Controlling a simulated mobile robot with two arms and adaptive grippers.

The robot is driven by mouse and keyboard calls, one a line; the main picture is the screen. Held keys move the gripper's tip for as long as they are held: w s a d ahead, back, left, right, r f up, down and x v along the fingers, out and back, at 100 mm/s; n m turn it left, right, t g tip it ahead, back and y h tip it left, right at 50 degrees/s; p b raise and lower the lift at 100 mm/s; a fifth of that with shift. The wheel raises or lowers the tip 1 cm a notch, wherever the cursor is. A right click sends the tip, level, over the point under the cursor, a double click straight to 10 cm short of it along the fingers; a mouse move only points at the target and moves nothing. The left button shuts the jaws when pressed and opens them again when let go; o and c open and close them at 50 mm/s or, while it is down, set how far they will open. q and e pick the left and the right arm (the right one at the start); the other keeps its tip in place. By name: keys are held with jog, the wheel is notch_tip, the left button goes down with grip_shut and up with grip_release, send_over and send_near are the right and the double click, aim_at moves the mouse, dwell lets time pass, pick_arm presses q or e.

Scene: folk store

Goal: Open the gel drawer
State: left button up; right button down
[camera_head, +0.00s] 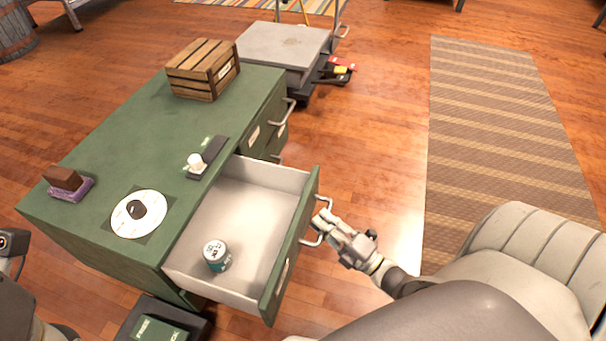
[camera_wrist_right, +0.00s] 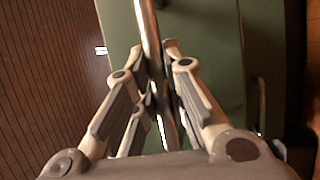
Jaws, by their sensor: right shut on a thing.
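The green cabinet (camera_head: 133,135) stands at the left in the head view. Its near drawer (camera_head: 243,217) is pulled well out, showing a white inside with one small teal-and-white jar (camera_head: 217,255) near its front left. My right gripper (camera_head: 322,222) is at the drawer's front and is shut on its metal handle (camera_head: 308,241). In the right wrist view the handle (camera_wrist_right: 148,35) runs between the fingers (camera_wrist_right: 158,75), with the green drawer front behind. At the left edge, part of my left arm shows, but its fingertips are out of view.
On the cabinet top are a wooden crate (camera_head: 203,69), a white disc (camera_head: 124,216), a brown block (camera_head: 63,178) and a dark stand (camera_head: 212,153). A platform scale (camera_head: 285,47) stands behind. A striped rug (camera_head: 490,120) lies on open floor at the right.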

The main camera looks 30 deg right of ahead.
jog(key=shift+s+d, duration=0.65)
jog(key=shift+s, duration=0.3)
jog(key=c, duration=1.5)
grip_release()
jog(key=shift+o, duration=0.2)
jog(key=v, duration=1.2)
